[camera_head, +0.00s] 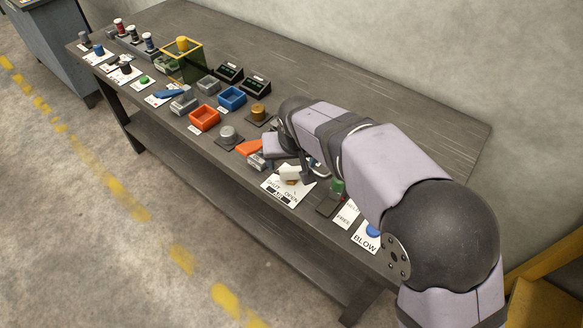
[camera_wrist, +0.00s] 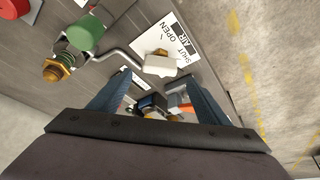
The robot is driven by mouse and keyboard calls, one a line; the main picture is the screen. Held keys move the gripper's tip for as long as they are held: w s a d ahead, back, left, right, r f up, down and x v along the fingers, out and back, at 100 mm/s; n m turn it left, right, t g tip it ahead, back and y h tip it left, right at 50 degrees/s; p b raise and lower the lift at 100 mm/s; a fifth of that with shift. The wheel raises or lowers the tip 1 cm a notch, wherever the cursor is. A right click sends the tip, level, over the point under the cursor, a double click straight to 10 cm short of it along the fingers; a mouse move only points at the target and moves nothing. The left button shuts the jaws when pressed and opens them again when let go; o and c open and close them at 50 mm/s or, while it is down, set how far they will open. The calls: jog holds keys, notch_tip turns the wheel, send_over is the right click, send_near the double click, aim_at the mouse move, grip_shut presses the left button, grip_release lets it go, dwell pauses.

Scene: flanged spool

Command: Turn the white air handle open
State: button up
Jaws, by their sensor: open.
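The white air handle (camera_wrist: 160,66) is a small pale block beside a brass fitting (camera_wrist: 160,52), on a white plate (camera_wrist: 190,42) marked OPEN, SHUT and AIR. In the head view the handle (camera_head: 289,173) sits above its plate (camera_head: 279,193), partly close to my fingers. My gripper (camera_wrist: 159,78) is open, with one blue-grey finger on each side in the wrist view. The handle lies ahead of the gap between the fingertips. I cannot tell whether either finger touches it. In the head view my wrist hides part of the area behind the handle.
A bent grey pipe (camera_wrist: 122,53) runs from the handle toward a green knob (camera_wrist: 85,33) and brass fitting. An orange tray (camera_head: 204,117), a blue tray (camera_head: 232,97) and a grey knob (camera_head: 228,133) stand left of my gripper. A BLOW plate (camera_head: 365,238) lies near the front edge.

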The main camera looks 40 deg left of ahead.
aim_at(291, 168)
jog(key=shift+p+x, duration=0.55)
jog(key=shift+x, duration=2.55)
jog(key=c, duration=1.1)
